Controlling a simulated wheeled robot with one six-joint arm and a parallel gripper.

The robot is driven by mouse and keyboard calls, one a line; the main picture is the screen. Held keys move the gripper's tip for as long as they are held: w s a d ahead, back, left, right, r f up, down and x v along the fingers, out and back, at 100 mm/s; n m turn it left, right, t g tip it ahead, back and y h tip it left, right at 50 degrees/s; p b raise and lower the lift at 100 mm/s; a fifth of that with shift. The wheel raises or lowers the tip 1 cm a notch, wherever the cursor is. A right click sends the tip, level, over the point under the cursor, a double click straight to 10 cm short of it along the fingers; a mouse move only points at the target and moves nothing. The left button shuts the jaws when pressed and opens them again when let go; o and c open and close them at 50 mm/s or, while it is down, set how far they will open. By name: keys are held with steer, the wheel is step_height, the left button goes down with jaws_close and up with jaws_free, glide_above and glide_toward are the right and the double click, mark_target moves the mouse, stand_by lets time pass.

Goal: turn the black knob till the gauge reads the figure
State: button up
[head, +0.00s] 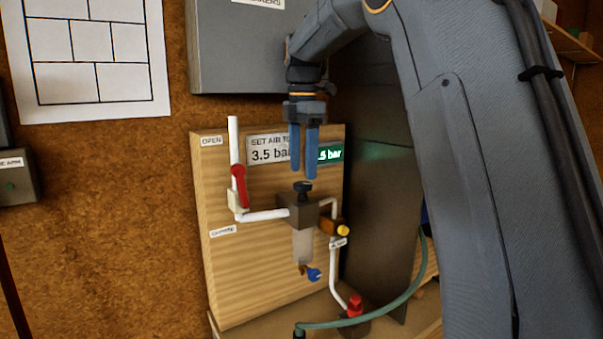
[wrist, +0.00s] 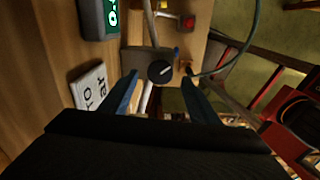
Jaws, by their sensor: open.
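The black knob (head: 303,187) sits on top of the grey regulator block (head: 300,213) on a wooden panel. In the wrist view the knob (wrist: 160,72) shows from above with a pale mark on its face, between my fingers. My gripper (head: 303,174) points down above the knob, its two blue fingers apart and empty. The fingertips appear just above the knob; I cannot tell the exact gap. The sign (head: 265,150) reads "SET AIR TO 3.5 bar", partly covered by my gripper. The green-lit gauge (head: 331,153) shows ".5 bar"; its first digit is hidden behind a finger.
A red-handled valve (head: 239,187) on white pipe stands left of the block. A yellow-ended brass fitting (head: 341,230) is at its right. A blue drain tap (head: 312,274) hangs below. A red button (head: 355,302) and green hose (head: 395,300) lie lower right. A grey cabinet (head: 240,50) hangs above.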

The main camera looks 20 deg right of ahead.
mark_target(303, 183)
steer(key=shift+f+p, duration=0.55)
steer(key=shift+f, duration=1.3)
steer(key=c, duration=1.1)
steer(key=shift+o, duration=0.2)
